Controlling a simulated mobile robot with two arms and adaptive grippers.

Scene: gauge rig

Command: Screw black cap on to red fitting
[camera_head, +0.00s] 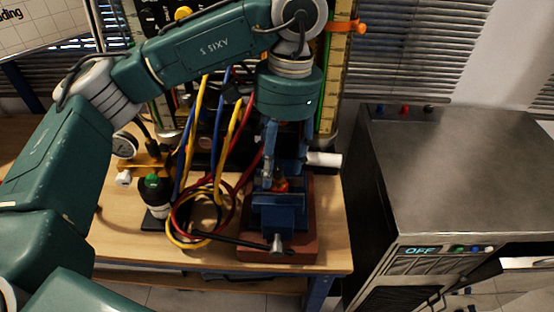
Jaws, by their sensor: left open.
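My left gripper (286,162) points down over the blue vise (279,213), with its fingers apart. The red fitting (280,185) shows as a small red patch at the vise jaws, just below and between the fingers. The fingers and wrist partly hide it, and I cannot tell whether they touch it. I cannot make out the black cap for certain; the area above the fitting is dark and mostly hidden. My right gripper is not in view.
The vise sits on a red-brown base (313,218) on the wooden table (127,235). Coiled hoses (201,212) lie left of it. A black bottle-like object with a green top (154,190) and a gauge (124,145) stand further left. A metal cabinet (440,180) stands right.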

